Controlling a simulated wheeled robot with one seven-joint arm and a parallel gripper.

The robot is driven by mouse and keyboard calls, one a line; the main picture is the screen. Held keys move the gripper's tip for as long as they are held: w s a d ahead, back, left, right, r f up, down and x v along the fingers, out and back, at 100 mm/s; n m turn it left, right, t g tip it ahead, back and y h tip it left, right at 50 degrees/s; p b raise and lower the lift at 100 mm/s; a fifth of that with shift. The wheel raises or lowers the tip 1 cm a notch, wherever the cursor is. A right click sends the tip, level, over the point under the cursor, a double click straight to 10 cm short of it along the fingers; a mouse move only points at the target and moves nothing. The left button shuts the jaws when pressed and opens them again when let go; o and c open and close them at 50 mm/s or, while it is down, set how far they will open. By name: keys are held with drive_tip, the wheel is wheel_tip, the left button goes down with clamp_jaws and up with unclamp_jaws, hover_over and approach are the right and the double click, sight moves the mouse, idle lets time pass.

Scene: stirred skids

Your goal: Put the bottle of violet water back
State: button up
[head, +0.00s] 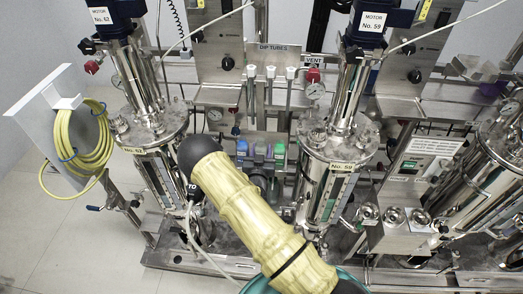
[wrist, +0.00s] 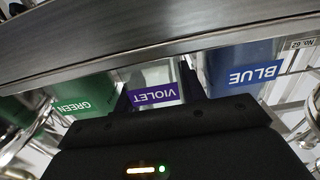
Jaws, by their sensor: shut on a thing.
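The violet bottle (wrist: 154,93), a pale clear bottle with a purple VIOLET label, is in the middle of the wrist view. The label reads upside down there. My gripper (wrist: 157,84) is shut on it, with a dark finger at each side. A steel rail (wrist: 170,45) crosses in front of the upper part of the picture and hides part of the bottle. The green bottle (wrist: 85,95) stands at the left and the blue bottle (wrist: 245,72) at the right, close beside my fingers. In the head view I cannot clearly make out the violet bottle.
In the head view, the blue bottle (head: 242,148) and green bottle (head: 280,152) sit between two steel vessels, No. 62 (head: 150,128) and No. 59 (head: 328,145). A yellow hose coil (head: 88,140) hangs at the left. My sleeved arm covers the lower middle.

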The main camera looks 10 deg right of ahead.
drive_tip(key=shift+f, duration=0.1)
drive_tip(key=o, duration=0.8)
drive_tip(key=shift+r, duration=0.2)
drive_tip(key=b+v, duration=0.1)
drive_tip(key=v, duration=1.1)
drive_tip(key=shift+b, duration=0.4)
